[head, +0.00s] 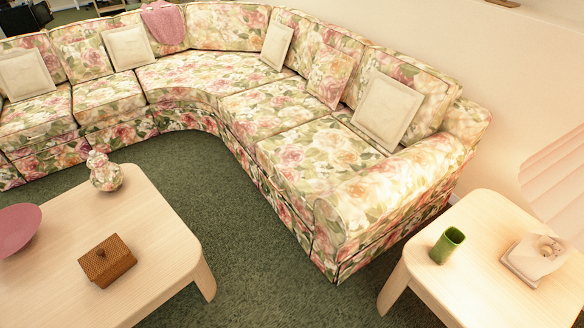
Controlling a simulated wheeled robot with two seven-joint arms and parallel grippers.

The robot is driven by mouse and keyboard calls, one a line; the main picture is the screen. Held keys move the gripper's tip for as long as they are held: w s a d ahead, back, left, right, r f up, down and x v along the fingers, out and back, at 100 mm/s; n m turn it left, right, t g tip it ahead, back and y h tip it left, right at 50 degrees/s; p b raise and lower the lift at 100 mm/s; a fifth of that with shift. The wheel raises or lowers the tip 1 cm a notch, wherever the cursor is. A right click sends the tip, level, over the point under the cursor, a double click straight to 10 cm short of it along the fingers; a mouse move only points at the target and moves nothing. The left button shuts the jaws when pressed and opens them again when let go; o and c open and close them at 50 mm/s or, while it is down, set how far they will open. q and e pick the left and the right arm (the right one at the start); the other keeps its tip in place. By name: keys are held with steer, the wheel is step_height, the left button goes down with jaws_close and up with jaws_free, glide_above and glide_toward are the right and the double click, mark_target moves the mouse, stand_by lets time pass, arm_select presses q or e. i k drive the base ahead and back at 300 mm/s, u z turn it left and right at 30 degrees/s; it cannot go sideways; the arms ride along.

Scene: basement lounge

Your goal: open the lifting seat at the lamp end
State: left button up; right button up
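A long floral corner sofa curves across the view. Its seat cushion nearest the right-hand end (318,150) lies flat and level with the neighbouring seat (265,108), beside the rolled floral armrest (395,190). A white cushion (388,108) leans on the backrest at this end, its lower edge on the seat. Past the armrest, a pale pleated shape (558,178), apparently a lampshade, is cut off by the right edge. Neither of my grippers is in view.
A light wood side table (480,235) beside the armrest holds a green cup (446,245) and a pale object on a square base (535,257). Green carpet (250,255) lies open between.

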mark_target(305, 162)
steer(key=u, duration=0.5)
steer(key=i, duration=1.9)
steer(key=u, duration=0.95)
